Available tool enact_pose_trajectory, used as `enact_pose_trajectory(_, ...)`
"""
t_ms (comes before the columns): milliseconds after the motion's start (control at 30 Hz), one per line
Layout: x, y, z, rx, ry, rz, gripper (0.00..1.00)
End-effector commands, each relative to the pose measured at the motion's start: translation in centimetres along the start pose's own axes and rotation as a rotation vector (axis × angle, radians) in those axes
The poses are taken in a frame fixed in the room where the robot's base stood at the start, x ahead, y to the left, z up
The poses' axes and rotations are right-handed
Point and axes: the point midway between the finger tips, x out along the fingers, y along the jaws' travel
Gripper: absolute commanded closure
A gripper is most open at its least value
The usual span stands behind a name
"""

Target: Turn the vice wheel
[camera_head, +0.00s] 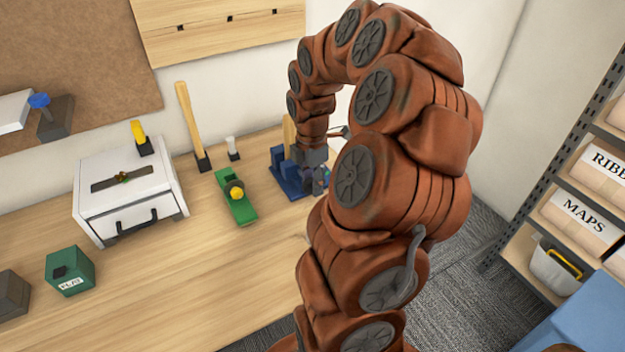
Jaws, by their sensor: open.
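A blue vice (289,178) stands on the wooden workbench, to the right of the green tool. Its wheel cannot be made out clearly, as my arm and gripper cover the vice's right side. My gripper (316,180) is at the end of my orange-brown arm, pointing down at the right side of the vice. It is open. I cannot tell whether its fingers touch the wheel.
A green tool with a yellow knob (236,194) sits left of the vice. A white box with a drawer (128,190), a green block (69,270) and a wooden-handled hammer (193,124) are on the workbench (190,290). Shelves (575,190) stand at right. The bench front is clear.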

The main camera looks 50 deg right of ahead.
Motion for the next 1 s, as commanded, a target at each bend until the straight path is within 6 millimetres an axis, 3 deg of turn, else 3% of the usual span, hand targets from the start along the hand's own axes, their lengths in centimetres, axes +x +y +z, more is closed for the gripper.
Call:
enact_pose_trajectory(133, -0.01, 0.0, 0.0, 0.0, 0.0, 0.0, 0.58)
enact_pose_trajectory(533, -0.02, -0.01, -0.02, 0.0, 0.0, -0.001, 1.0)
enact_pose_trajectory(1000, 0.08, 0.02, -0.09, -0.001, -0.039, -0.001, 1.0)
